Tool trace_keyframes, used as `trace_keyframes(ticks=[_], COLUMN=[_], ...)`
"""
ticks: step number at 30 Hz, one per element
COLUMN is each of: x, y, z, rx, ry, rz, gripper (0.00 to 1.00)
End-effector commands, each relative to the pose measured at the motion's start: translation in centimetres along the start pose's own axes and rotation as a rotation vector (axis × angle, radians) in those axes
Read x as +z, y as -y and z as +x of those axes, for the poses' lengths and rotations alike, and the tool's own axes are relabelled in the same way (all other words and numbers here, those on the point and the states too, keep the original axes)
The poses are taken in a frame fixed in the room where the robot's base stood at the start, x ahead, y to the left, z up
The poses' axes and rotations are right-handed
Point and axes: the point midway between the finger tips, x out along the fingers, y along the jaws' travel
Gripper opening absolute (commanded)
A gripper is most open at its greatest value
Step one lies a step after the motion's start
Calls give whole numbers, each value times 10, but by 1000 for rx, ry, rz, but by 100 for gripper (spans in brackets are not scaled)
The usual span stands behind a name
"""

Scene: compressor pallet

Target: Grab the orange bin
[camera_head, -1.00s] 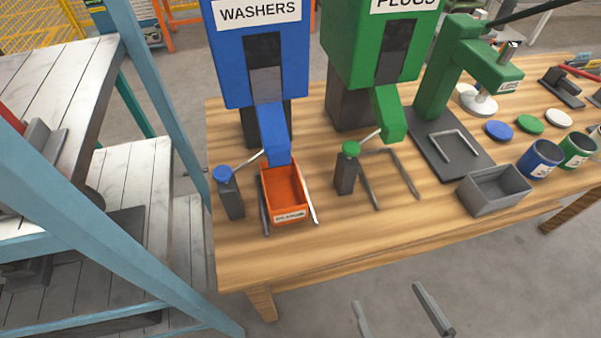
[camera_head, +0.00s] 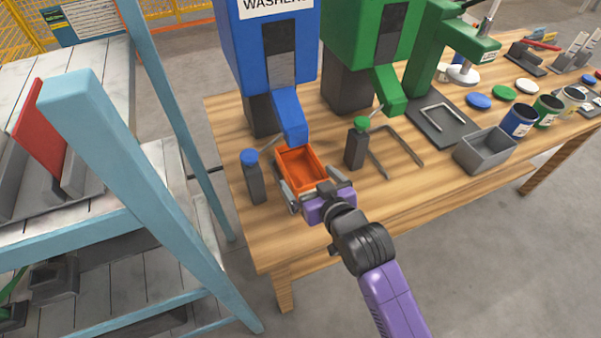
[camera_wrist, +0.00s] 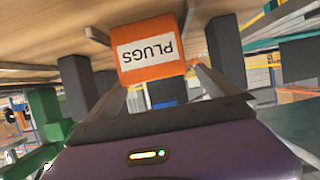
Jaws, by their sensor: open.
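The orange bin (camera_head: 302,170) sits on the wooden table under the blue spout of the WASHERS dispenser (camera_head: 267,60). It looks empty in the head view. In the wrist view the orange bin (camera_wrist: 150,70) shows its front with a white label reading PLUGS upside down. My gripper (camera_head: 313,187) is at the bin's near end, with one finger along each side of it. The fingers are open; whether they touch the bin walls I cannot tell. The wrist view also shows the two fingers of my gripper (camera_wrist: 163,84) on either side of the bin.
A dark post with a blue knob (camera_head: 253,175) stands left of the bin. Another with a green knob (camera_head: 357,145) stands to the right, beside an empty U-shaped guide (camera_head: 397,150). A grey bin (camera_head: 485,150) is farther right. A blue-framed rack (camera_head: 150,210) is at the left.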

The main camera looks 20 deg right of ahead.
Motion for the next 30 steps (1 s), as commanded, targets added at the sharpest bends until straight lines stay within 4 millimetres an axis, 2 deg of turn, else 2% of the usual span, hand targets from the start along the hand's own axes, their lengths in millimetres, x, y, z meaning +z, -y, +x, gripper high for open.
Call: trace_keyframes(ticks=[18, 28, 30], x=[0, 1, 1], y=[-6, -6, -6], z=[69, 75, 75], rx=[0, 0, 0], ry=[-2, -2, -2], rz=[0, 0, 0], gripper=[100, 100, 88])
